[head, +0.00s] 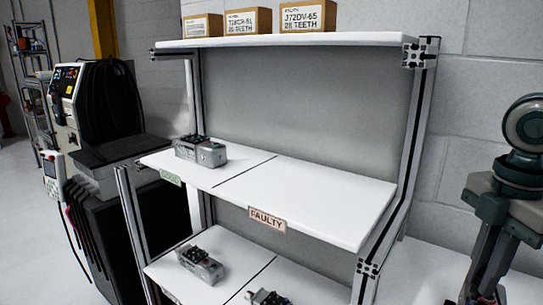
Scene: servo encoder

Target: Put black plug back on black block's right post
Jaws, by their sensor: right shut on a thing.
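My right gripper (486,288) is at the right edge, pointing down, beside the shelf rack and apart from it. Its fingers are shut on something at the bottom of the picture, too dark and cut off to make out. I cannot make out the black plug or the black block with its posts. A silver servo unit with dark connectors (202,151) sits on the middle shelf at the left. A similar unit (200,265) is on the lower shelf, and another (267,297) is cut off by the bottom edge. My left gripper is out of view.
The middle shelf (320,195) is bare on its right part, above a FAULTY label (267,219). A metal post (400,170) stands between my right arm and the shelves. Cartons (308,17) line the top shelf. A dark machine (110,110) stands at left.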

